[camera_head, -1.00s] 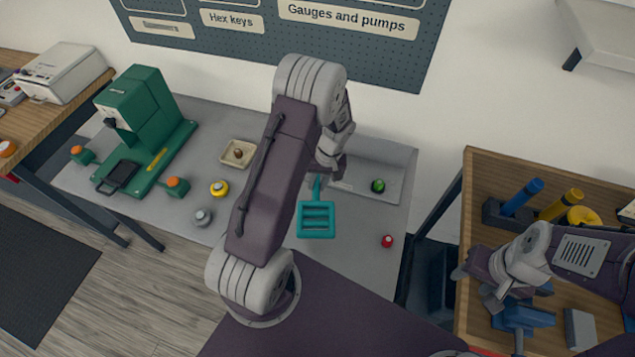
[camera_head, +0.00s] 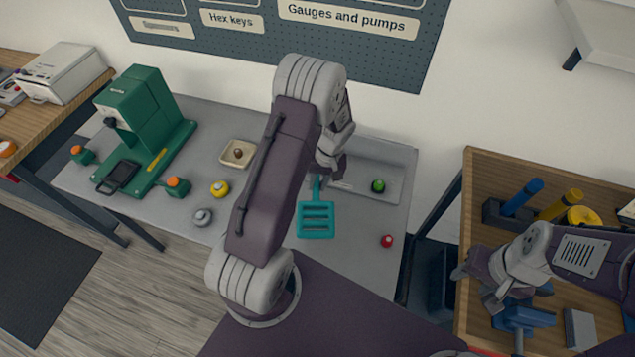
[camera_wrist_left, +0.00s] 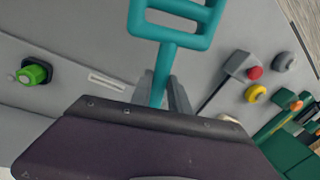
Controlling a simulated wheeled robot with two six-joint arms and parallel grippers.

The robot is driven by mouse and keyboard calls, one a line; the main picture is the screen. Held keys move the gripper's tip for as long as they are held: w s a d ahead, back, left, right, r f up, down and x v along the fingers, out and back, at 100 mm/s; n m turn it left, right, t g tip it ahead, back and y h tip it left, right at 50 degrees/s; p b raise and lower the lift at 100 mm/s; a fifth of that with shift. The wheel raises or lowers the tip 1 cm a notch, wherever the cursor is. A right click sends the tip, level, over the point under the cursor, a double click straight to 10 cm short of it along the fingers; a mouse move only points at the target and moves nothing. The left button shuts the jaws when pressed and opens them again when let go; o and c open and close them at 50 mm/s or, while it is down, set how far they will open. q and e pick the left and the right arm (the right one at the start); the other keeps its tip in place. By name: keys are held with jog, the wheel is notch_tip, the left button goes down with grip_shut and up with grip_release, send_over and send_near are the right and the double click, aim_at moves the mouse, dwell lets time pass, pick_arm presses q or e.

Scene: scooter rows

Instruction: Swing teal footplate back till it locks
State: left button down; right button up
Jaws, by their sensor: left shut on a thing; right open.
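The teal footplate (camera_head: 316,221) is a slotted plate on a narrow stem, over the grey bench near the middle of the head view. It also shows at the top of the left wrist view (camera_wrist_left: 178,35). My left gripper (camera_wrist_left: 165,92) is shut on its teal stem, with one finger on each side. In the head view my left gripper (camera_head: 326,172) is partly hidden by its own wrist, as is the stem's far end. I cannot see any lock. My right gripper (camera_head: 474,287) is open and empty at the wooden table on the right.
A green knob (camera_head: 378,186) sits in a shallow recess right of the plate, with a red button (camera_head: 387,241) nearer. A green machine (camera_head: 140,110), yellow knob (camera_head: 219,188) and grey knob (camera_head: 202,217) stand left. Blue and yellow tools (camera_head: 522,196) crowd the wooden table (camera_head: 480,185).

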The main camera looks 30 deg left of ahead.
pick_arm(q)
jog(key=shift+w, duration=0.1)
jog(key=w+d+n, duration=0.1)
jog(key=w+n, duration=0.1)
jog(key=n, duration=0.1)
jog(key=w+d+n+h+b, duration=0.1)
jog(key=w+d+n, duration=0.1)
jog(key=w+n, duration=0.1)
jog(key=w+d+n+g, duration=0.1)
jog(key=w+d+n, duration=0.1)
jog(key=n, duration=0.2)
jog(key=shift+w+d+h, duration=0.1)
jog(key=shift+w+h, duration=0.2)
jog(key=shift+w, duration=0.1)
jog(key=shift+w+d+n, duration=0.1)
jog(key=shift+w+n, duration=1)
jog(key=shift+w+a+n+h+b, duration=0.2)
jog(key=shift+w+n+h+b, duration=0.15)
jog(key=shift+w+n, duration=0.85)
pick_arm(e)
jog(key=shift+w+f, duration=0.65)
jog(key=shift+f, duration=0.15)
pick_arm(q)
jog(key=shift+r, duration=0.1)
jog(key=c, duration=1.3)
grip_release()
jog(key=shift+o, duration=0.2)
